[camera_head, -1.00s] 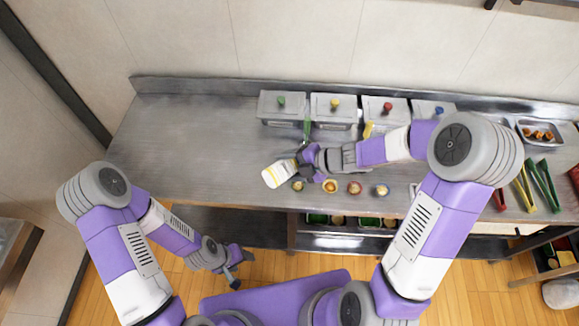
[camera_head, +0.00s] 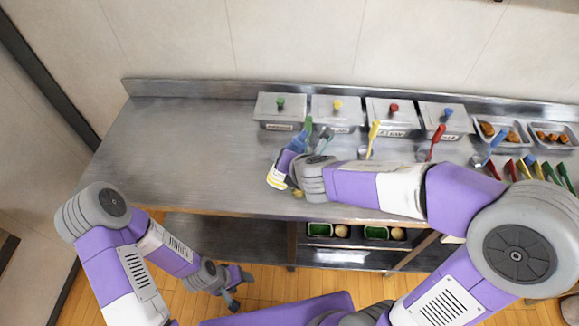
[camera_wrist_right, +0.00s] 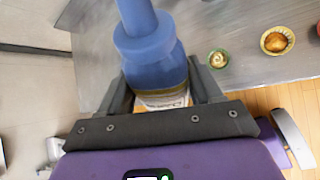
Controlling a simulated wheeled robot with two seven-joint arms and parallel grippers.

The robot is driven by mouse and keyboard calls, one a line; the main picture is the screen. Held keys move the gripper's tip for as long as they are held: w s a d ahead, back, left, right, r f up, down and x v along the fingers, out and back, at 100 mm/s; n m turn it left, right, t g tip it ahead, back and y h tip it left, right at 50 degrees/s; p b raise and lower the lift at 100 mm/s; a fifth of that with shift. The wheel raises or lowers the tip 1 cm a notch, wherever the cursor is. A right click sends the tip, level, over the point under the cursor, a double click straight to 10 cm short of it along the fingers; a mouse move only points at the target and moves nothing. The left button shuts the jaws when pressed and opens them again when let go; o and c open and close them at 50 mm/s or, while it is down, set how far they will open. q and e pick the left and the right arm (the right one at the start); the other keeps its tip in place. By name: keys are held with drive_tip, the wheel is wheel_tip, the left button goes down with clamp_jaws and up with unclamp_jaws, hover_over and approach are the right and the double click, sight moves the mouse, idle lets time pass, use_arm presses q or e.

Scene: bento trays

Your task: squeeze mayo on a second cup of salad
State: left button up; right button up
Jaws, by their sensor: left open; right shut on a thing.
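My right gripper (camera_head: 290,163) is shut on a bottle (camera_head: 277,181) with a blue nozzle and a white and yellow label. It holds the bottle tilted above the counter's front part, nozzle towards the back. In the right wrist view the blue bottle (camera_wrist_right: 150,52) stands between the fingers (camera_wrist_right: 160,97). A small cup (camera_wrist_right: 218,59) with pale filling and a golden cup (camera_wrist_right: 277,41) sit on the counter to its right. In the head view one cup (camera_head: 298,193) shows just beside the bottle; my right arm hides the others. My left gripper (camera_head: 232,292) is open and empty, below the counter's front edge.
Lidded metal containers (camera_head: 281,109) line the counter's back, with coloured-handled utensils (camera_head: 374,139) in front. Food trays (camera_head: 502,131) and tongs (camera_head: 540,170) are at the right. The counter's left part (camera_head: 180,150) is clear. A lower shelf (camera_head: 345,256) holds green-filled containers.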

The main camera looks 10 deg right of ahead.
drive_tip(key=n+t+h+b, duration=0.1)
drive_tip(key=b, duration=0.1)
drive_tip(key=n+t+h+b, duration=0.1)
drive_tip(key=b, duration=0.1)
drive_tip(key=n+t+h+b, duration=0.1)
drive_tip(key=h+b, duration=0.1)
drive_tip(key=b, duration=0.1)
drive_tip(key=shift+a+r+t, duration=0.1)
drive_tip(key=shift+r+t, duration=0.15)
drive_tip(key=shift+t, duration=0.05)
drive_tip(key=shift+r, duration=0.25)
drive_tip(key=shift+r, duration=0.1)
drive_tip(key=shift+w+d+f+h, duration=0.1)
drive_tip(key=shift+d+f+h, duration=0.2)
drive_tip(key=shift+f, duration=0.1)
drive_tip(key=d+f, duration=0.3)
drive_tip(key=f, duration=0.3)
drive_tip(key=w+d+f+h+p, duration=0.1)
drive_tip(key=d+f, duration=0.3)
drive_tip(key=f, duration=0.1)
drive_tip(key=shift+w+f+m, duration=0.3)
drive_tip(key=shift+f+m, duration=0.1)
